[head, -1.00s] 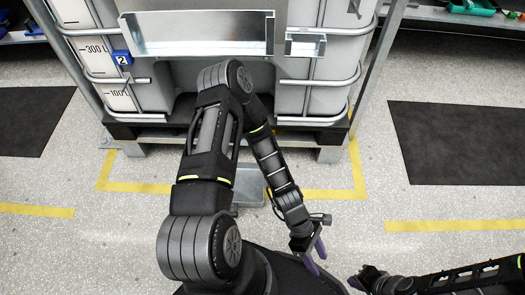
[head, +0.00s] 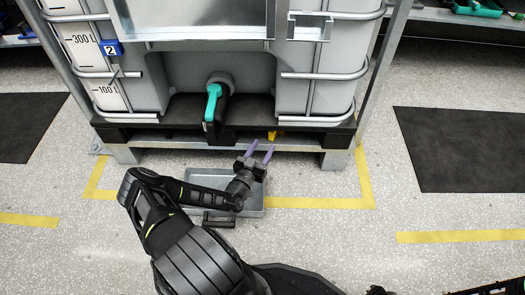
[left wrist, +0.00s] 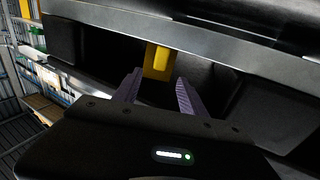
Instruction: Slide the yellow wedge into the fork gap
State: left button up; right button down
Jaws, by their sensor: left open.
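The yellow wedge (head: 272,135) is at the front edge of the pallet (head: 185,106) under the tank, right of the valve. In the left wrist view the yellow wedge (left wrist: 157,62) stands at the grey pallet rail, against the dark fork gap (left wrist: 215,82). Its far end is hidden. My left gripper (head: 260,152) is open, with purple fingers pointing at the wedge. In the left wrist view the wedge lies just beyond and between the fingertips (left wrist: 158,80), apparently without touching. Of my right arm only dark parts show at the bottom right; its fingers cannot be made out.
A grey metal tray (head: 252,205) lies on the floor under my left forearm. A teal-handled valve (head: 213,102) sticks out of the tank (head: 170,72). Yellow floor tape (head: 320,203) frames the pallet. The floor to the right is clear, with a dark mat (head: 460,148).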

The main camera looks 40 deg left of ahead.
aim_at(271, 134)
dwell(0.3)
pick_arm(q)
jog(key=b+x, duration=0.3)
jog(key=x, duration=0.4)
jog(key=shift+w+f, duration=0.1)
jog(key=shift+w, duration=0.3)
jog(key=shift+c, duration=0.2)
grip_shut()
dwell(0.3)
jog(key=shift+o, duration=0.2)
grip_release()
